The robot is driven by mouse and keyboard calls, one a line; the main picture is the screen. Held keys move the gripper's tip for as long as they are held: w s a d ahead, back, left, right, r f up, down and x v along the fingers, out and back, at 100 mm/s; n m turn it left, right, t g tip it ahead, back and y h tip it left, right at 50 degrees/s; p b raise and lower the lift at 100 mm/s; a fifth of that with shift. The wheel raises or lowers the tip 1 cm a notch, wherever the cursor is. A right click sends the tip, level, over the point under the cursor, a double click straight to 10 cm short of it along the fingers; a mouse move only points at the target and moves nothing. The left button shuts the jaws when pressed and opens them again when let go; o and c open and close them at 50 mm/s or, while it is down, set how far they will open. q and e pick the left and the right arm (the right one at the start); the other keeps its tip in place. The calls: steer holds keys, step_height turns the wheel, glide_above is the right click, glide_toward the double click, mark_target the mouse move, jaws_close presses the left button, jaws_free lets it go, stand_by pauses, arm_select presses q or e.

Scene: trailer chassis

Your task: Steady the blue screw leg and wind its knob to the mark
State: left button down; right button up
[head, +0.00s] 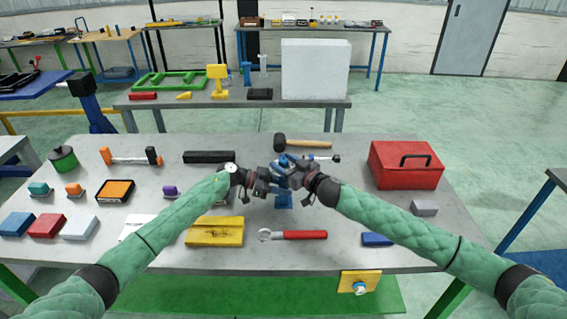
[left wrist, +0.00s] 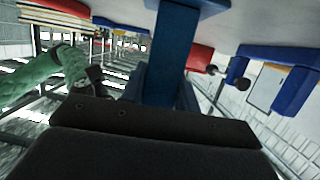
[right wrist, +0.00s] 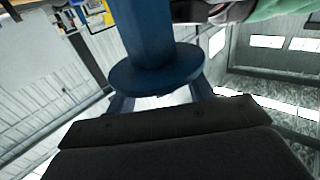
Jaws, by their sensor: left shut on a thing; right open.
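The blue screw leg (head: 283,200) stands upright near the middle of the table, its upper part mostly hidden by my grippers. My left gripper (head: 274,178) is shut on the leg's blue post (left wrist: 172,50), which passes between its fingers in the left wrist view. My right gripper (head: 296,170) is open at the top of the leg, from the right. In the right wrist view, the leg's blue column and round flange (right wrist: 155,76) lie before its fingers. A short pale rod with a dark knob end (head: 337,159) juts right behind the right gripper. I cannot make out the mark.
A black-headed mallet (head: 305,144) lies just behind the leg. A red toolbox (head: 405,165) stands right; a black bar (head: 209,157) lies left. Little free room surrounds the leg.

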steer(key=shift+w+a, duration=0.15)
steer(key=shift+w, duration=0.05)
steer(key=c, duration=0.9)
steer(key=shift+a+m+t+h, duration=0.15)
steer(key=shift+m+t+h, duration=0.35)
steer(key=shift+h, duration=0.1)
steer(key=shift+c, duration=0.2)
steer(key=shift+s+m+t+h, duration=0.1)
steer(key=shift+m+t+h, duration=0.5)
steer(key=shift+m+h, duration=0.25)
steer(key=shift+a+r+m+t+h, duration=0.1)
steer(key=shift+m+t+h, duration=0.55)
steer(key=shift+h, duration=0.45)
steer(key=shift+m+t+h, duration=0.45)
steer(key=shift+m+h, duration=0.25)
steer(key=shift+h, duration=0.35)
steer(key=shift+m+t+h, duration=0.4)
steer(key=shift+m+h, duration=1.1)
steer(key=shift+h, duration=0.8)
steer(key=shift+m+h, duration=0.3)
steer(key=shift+h, duration=0.2)
steer(key=shift+d+m+h, duration=0.25)
steer(key=shift+m+h, duration=0.05)
steer(key=shift+h, duration=0.2)
